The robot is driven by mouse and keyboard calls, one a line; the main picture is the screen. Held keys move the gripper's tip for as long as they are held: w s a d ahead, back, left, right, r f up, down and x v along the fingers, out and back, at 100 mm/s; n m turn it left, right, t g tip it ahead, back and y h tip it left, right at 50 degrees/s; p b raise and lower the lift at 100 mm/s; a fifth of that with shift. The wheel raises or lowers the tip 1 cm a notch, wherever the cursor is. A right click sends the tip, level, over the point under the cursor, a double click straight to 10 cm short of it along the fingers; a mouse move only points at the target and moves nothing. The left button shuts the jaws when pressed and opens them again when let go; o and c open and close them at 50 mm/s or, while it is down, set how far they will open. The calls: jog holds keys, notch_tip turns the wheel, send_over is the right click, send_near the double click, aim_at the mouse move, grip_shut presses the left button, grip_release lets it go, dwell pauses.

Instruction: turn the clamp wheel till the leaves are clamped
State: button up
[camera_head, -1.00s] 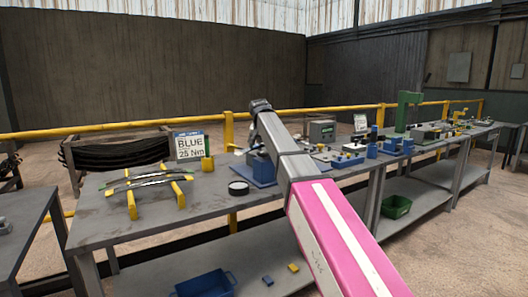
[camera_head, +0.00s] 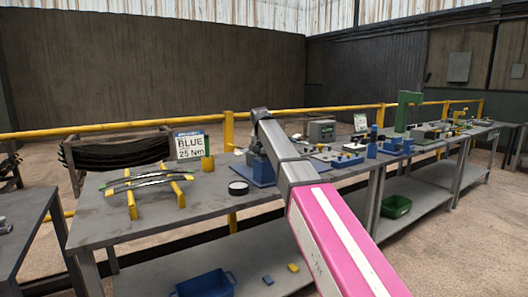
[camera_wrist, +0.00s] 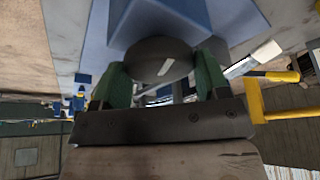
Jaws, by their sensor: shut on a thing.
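A dark rounded wheel (camera_wrist: 152,58) sits between the green fingers of my gripper (camera_wrist: 163,78) in the wrist view. The fingers are shut on it, one at each side. The blue clamp body (camera_wrist: 180,14) is right behind the wheel. In the head view the blue clamp (camera_head: 262,170) stands on the bench, partly hidden by my arm, and my gripper is hidden there. Curved dark leaves (camera_head: 148,181) lie across yellow supports (camera_head: 131,200) on the left of the bench. Whether any leaf is inside the clamp cannot be seen.
A sign reading BLUE 25 Nm (camera_head: 190,146) stands behind the leaves. Blue fixtures and a green press (camera_head: 405,110) stand farther right. A yellow rail (camera_head: 90,130) runs behind the grey bench (camera_head: 100,227).

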jog(key=m+h, duration=0.1)
jog(key=m, duration=0.1)
jog(key=m+g+h, duration=0.1)
jog(key=m, duration=0.2)
jog(key=shift+w+a+m, duration=0.1)
jog(key=shift+a+m, duration=0.05)
jog(key=shift+m, duration=0.15)
jog(key=m, duration=0.2)
jog(key=m+g+h, duration=0.1)
jog(key=m, duration=0.2)
jog(key=shift+g, duration=0.3)
dwell(0.4)
jog(key=o, duration=0.9)
jog(key=v, duration=1)
jog(key=shift+a+r, duration=0.3)
jog(key=shift+r, duration=0.05)
